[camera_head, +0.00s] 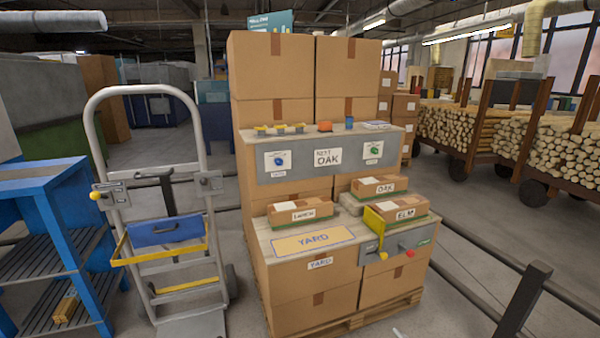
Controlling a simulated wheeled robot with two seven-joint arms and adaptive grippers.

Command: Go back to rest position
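Neither of my grippers nor my arms can be made out in the head view. Ahead stands a workstation built of cardboard boxes on a pallet (345,322). Its lower top has a YARD label (313,240) with bare surface around it. Wood bundles labelled LARCH (300,213), OAK (379,187) and ELM (403,214) sit on green-edged bases around that label. A yellow plate (374,226) stands upright beside the ELM bundle, above a grey panel (400,247) with a red knob. A NEXT OAK sign (328,158) is on the upper grey panel.
A hand truck (151,92) with a blue box (165,230) stands at left, beside a blue shelf rack (45,188). A dark rail with a post (524,300) runs along the right. Log carts (470,128) stand behind. Open floor shows right of the workstation.

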